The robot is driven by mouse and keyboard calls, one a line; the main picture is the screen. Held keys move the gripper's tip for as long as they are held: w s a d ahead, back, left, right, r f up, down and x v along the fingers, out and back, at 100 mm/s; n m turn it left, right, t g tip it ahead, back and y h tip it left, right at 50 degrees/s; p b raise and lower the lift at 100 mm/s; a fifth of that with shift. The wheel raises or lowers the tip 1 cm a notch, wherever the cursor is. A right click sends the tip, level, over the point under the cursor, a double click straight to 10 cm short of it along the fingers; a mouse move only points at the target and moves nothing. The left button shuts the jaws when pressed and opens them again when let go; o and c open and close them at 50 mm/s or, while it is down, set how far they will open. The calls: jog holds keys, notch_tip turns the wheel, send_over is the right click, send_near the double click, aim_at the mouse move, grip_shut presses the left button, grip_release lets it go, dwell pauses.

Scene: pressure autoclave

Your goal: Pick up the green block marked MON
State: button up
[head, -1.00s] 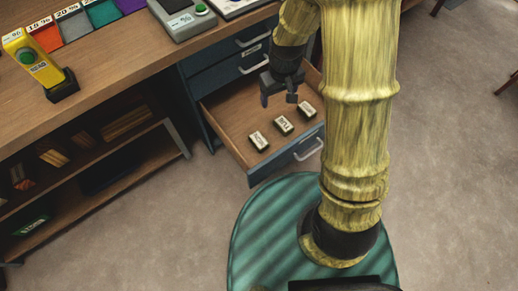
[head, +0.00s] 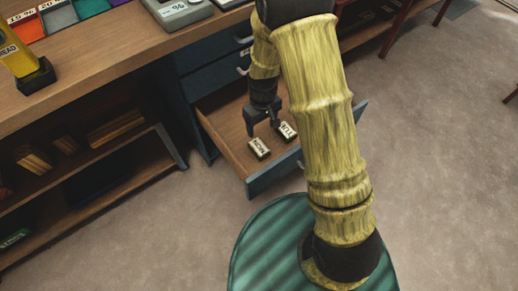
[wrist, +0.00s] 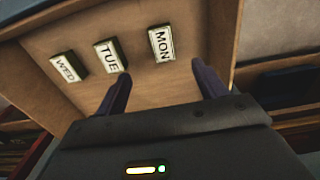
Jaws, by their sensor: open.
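The MON block (wrist: 161,43) has a pale lettered top and dark green sides. It lies on the floor of the open drawer, ahead of my fingers in the wrist view. It also shows in the head view (head: 259,148), near the drawer's left front corner. My gripper (wrist: 164,88) is open and empty, its two fingers apart, with the MON block between their lines and beyond the tips. In the head view my gripper (head: 262,128) hangs over the drawer, just above and behind the MON block. The two do not appear to touch.
The TUE block (wrist: 109,56) lies beside MON, near one fingertip, with the WED block (wrist: 69,67) further left. The drawer wall (head: 222,148) rises close to MON. The wooden counter (head: 110,70) and lower shelf (head: 85,165) stand left; the floor in front is clear.

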jog(key=b, duration=0.4)
send_over(261, 149)
notch_tip(261, 149, down, 11)
jog(key=shift+w+d, duration=0.1)
jog(key=f+b, duration=0.2)
jog(key=f, duration=0.3)
jog(key=shift+a+f, duration=0.15)
jog(key=shift+a, duration=0.05)
jog(key=shift+c, duration=0.2)
jog(key=c, duration=1)
